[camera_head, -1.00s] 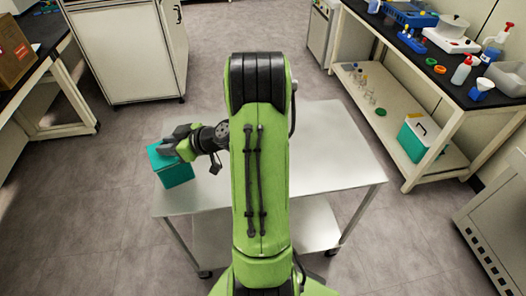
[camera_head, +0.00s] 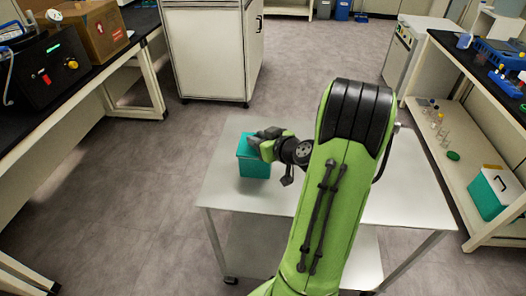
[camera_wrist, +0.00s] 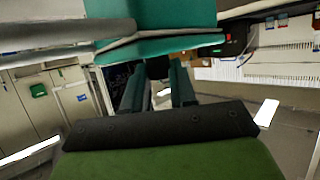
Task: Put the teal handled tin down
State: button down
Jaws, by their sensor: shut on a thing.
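The teal handled tin (camera_head: 254,166) is a box-shaped container seen over the back left part of the metal cart's top (camera_head: 225,190). My gripper (camera_head: 264,140) is shut on it from above, at its top. The handle is hidden by the gripper. The tin looks roughly upright in the head view; I cannot tell whether its base touches the cart top. In the wrist view the tin's teal side (camera_wrist: 175,14) fills the top middle, close to the two gripper fingers (camera_wrist: 158,88).
Much of the cart top right of the tin is bare, partly hidden behind my arm. A similar teal box with a pale lid (camera_head: 490,194) sits on the right bench's lower shelf. A white cabinet (camera_head: 208,55) stands behind the cart. A black-topped bench (camera_head: 80,85) is at left.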

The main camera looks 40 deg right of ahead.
aim_at(250, 165)
jog(key=shift+f+b, duration=0.4)
jog(key=shift+f, duration=1.4)
jog(key=c, duration=0.9)
grip_release()
